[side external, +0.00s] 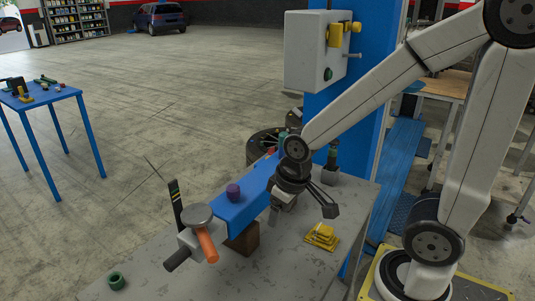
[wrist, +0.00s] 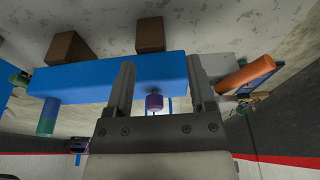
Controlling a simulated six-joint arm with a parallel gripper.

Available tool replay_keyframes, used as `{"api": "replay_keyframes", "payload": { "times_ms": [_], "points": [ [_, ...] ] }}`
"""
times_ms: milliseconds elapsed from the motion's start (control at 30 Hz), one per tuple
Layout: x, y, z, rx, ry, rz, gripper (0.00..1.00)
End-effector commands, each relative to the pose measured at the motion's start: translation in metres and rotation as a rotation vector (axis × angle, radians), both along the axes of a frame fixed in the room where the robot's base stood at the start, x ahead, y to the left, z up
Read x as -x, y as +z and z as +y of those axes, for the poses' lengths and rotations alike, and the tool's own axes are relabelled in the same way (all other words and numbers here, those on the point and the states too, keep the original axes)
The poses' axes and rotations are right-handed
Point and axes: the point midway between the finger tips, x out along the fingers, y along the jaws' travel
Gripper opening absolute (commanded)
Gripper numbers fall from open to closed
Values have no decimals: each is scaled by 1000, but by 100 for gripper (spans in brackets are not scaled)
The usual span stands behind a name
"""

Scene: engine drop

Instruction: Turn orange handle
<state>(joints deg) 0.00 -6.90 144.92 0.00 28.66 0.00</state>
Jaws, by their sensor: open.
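The orange handle (side external: 206,244) is a short rounded bar on a grey fixture (side external: 190,240) at the left end of the blue beam (side external: 237,207) in the side external view. It slants downward from beneath the round grey cap (side external: 197,215). In the wrist view the orange handle (wrist: 246,75) lies right of my fingers, apart from them. My gripper (side external: 305,208) is open over the bench, right of the blue beam and the handle. In the wrist view my gripper (wrist: 162,78) has its two fingers apart, with the blue beam showing between them.
A purple knob (side external: 233,192) stands on the blue beam, near my gripper. A yellow block (side external: 321,236) and a green ring (side external: 116,281) lie on the grey bench (side external: 270,275). A black upright strip (side external: 176,207) stands behind the handle. The blue column (side external: 345,120) rises behind my arm.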

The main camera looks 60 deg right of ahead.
Motion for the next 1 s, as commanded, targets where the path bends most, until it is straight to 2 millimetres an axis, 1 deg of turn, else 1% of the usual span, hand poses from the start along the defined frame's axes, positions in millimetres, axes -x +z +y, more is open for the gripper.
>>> {"api": "replay_keyframes", "payload": {
  "times_ms": [100,567,700,867,1000],
  "points": [
    [-1,20,0,0,0,-7,70],
    [0,76,0,0,0,-4,70],
    [-10,72,14,-32,23,-44,70],
    [-23,70,30,-68,44,-101,70],
    [-35,69,46,-104,62,-158,70]
  ]
}}
